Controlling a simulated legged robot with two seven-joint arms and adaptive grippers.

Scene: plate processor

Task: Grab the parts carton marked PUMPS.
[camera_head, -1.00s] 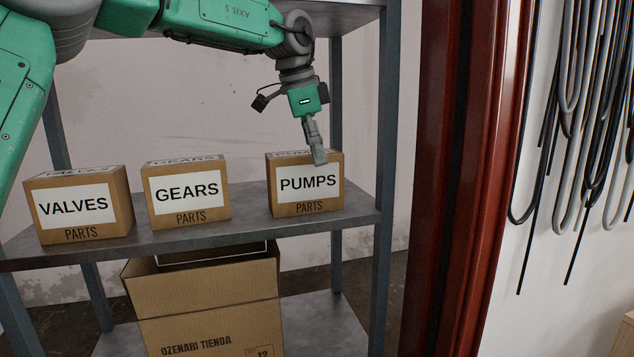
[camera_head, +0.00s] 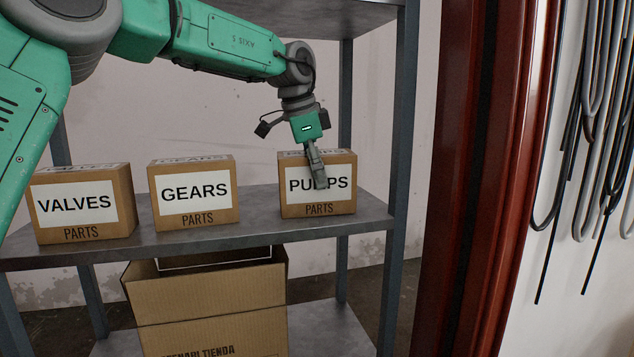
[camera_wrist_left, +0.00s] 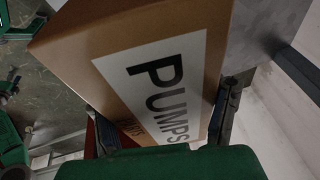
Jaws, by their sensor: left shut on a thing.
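The PUMPS carton (camera_head: 294,204) is a brown box with a white label, upright on the grey shelf at its right part. My left gripper (camera_head: 320,182) comes down from above and is shut on this carton, with a finger across the front label. In the left wrist view the PUMPS carton (camera_wrist_left: 110,45) fills the middle, between the two fingers of the left gripper (camera_wrist_left: 165,125). The far finger is hidden by the carton in the head view. My right gripper is in neither view.
The GEARS carton (camera_head: 194,217) and the VALVES carton (camera_head: 84,233) stand to the left on the same shelf (camera_head: 258,229). A large open cardboard box (camera_head: 210,298) stands below. A shelf post (camera_head: 399,150) is close on the right. Hoses (camera_head: 590,110) hang on the far right wall.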

